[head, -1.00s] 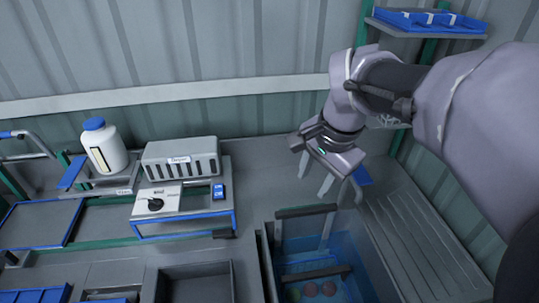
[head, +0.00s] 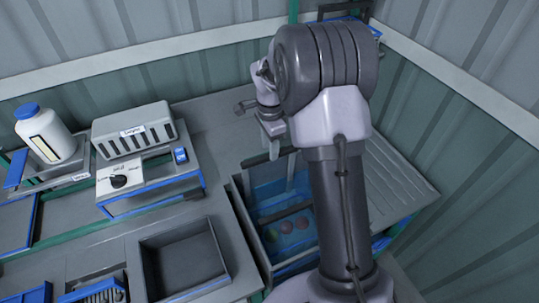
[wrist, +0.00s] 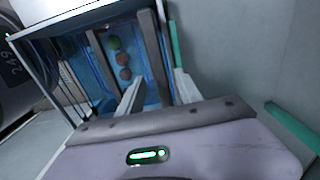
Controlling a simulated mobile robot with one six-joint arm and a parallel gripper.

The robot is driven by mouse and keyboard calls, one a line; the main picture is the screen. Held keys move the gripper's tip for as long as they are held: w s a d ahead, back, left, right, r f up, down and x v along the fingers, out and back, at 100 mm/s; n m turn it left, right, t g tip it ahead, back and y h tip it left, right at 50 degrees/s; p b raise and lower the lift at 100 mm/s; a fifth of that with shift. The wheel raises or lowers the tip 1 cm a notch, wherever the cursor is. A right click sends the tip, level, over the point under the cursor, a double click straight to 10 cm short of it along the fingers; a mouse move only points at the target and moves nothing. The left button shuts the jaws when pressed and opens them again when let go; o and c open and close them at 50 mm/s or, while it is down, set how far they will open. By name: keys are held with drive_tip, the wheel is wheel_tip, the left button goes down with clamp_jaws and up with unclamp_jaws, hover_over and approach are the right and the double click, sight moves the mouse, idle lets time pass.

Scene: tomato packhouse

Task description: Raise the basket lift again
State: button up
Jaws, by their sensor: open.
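The basket lift is in a blue, water-filled tank (head: 247,213). Several reddish and greenish tomatoes (head: 285,225) lie low inside it in the head view, and they also show in the wrist view (wrist: 120,58). Two dark bars cross above the tomatoes; one bar (wrist: 154,50) runs close to the right finger in the wrist view. My gripper (head: 272,150) points down over the back of the tank. My arm hides the tank's right part; whether a finger touches a bar is unclear.
Left of the tank stand a grey sampler box (head: 133,132), a knob box (head: 119,180) on a blue-edged stand, and a white bottle (head: 45,135). An empty grey tray (head: 182,258) is in front. A ribbed draining board (head: 395,180) lies right, near the wall.

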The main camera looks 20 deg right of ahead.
wheel_tip(320, 180, down, 2)
drive_tip(key=shift+f, duration=0.1)
clamp_jaws()
idle(1.5)
